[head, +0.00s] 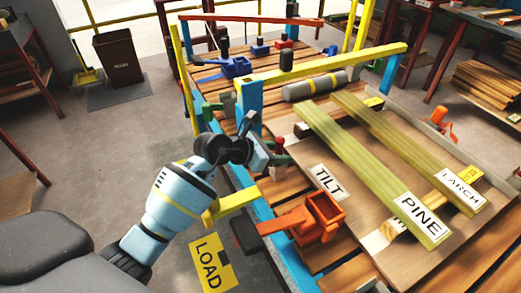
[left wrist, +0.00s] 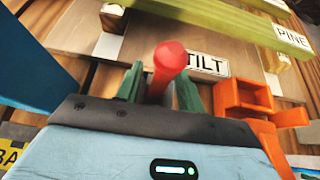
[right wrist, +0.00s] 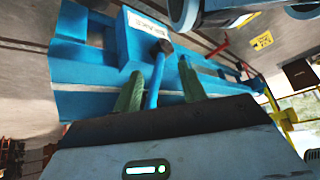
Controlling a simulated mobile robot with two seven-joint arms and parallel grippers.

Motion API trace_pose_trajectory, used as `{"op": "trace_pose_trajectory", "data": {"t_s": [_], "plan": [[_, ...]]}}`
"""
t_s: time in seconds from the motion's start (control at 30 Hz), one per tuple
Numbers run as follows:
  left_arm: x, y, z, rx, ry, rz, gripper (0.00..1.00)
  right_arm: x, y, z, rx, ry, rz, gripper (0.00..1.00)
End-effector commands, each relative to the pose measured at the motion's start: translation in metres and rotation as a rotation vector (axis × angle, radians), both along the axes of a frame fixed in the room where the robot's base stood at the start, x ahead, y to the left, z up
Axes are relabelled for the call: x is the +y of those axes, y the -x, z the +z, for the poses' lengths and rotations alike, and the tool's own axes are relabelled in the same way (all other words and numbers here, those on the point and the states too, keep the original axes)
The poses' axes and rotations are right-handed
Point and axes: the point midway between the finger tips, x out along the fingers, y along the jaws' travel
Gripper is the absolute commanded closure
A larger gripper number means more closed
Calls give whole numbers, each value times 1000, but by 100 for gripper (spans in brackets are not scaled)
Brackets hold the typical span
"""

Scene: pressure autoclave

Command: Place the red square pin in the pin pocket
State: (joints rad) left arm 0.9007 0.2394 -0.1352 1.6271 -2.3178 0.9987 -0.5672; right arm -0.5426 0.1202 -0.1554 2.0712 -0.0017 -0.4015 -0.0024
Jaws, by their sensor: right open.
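A red pin (left wrist: 171,58) with a rounded end shows in the left wrist view, between the green fingers of my left gripper (left wrist: 160,92). A gap shows at its right side, and its lower part is hidden, so I cannot tell whether the fingers grip it. In the head view my left gripper (head: 278,158) is at the blue frame's near side, with a bit of red beside its fingers. My right gripper (right wrist: 160,85) is open, with a dark-tipped blue handle (right wrist: 154,85) between its fingers. I cannot identify the pin pocket with certainty.
An orange open box-shaped fitting (head: 322,212) with a lever is right of my left gripper; it also shows in the left wrist view (left wrist: 245,95). PINE (head: 375,165) and LARCH (head: 410,150) boards lie behind it. A yellow beam (head: 340,65) crosses the blue-framed cart.

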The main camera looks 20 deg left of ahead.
Motion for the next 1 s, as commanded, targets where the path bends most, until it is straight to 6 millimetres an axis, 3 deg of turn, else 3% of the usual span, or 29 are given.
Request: {"op": "trace_pose_trajectory", "data": {"t_s": [0.5, 0.7, 1.0], "plan": [[53, 66, 45, -1, -4, 1, 62, 2, 1, 7, -1, -6, -9, 59], [62, 78, 54, 0, -3, 1, 62, 3, 1, 7, 1, -9, -14, 59], [63, 80, 55, 0, -2, 1, 62, 3, 2, 7, 1, -8, -12, 59]]}}
